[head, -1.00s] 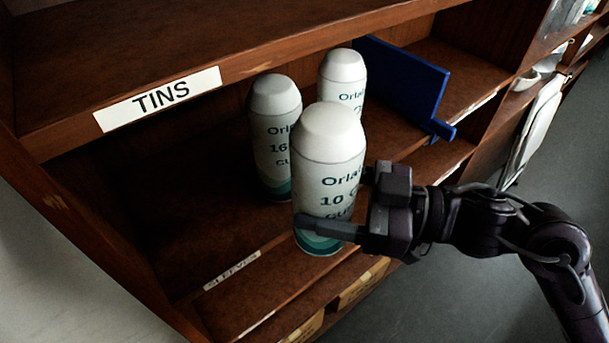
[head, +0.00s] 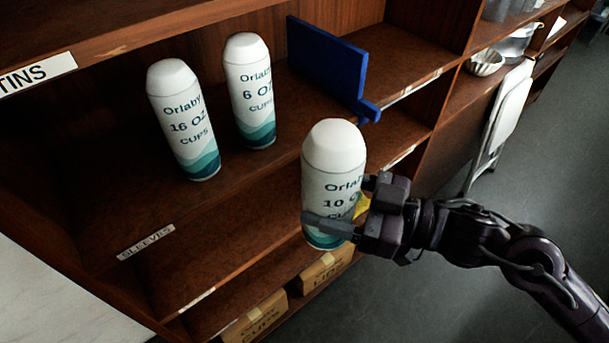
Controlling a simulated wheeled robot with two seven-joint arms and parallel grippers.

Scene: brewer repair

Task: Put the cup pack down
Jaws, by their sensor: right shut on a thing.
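A white cup pack (head: 333,165) labelled Orlaby 10 oz cups, with a teal wave at its base, is upright in my right gripper (head: 345,205) in the head view. The fingers are shut around its lower half. The pack is in front of the shelves, and I see no surface touching its base. Two similar packs stand on the shelf behind it: a 16 oz pack (head: 184,125) at the left and a 6 oz pack (head: 249,95) to its right. My left gripper is not in view.
A blue divider (head: 325,65) stands on the shelf right of the packs. Shelf labels read TINS (head: 36,74) and SLEEVES (head: 146,242). Cardboard boxes (head: 325,268) sit on a low shelf. A folded white chair or stool (head: 508,115) leans at the right. Shelf space before the standing packs is clear.

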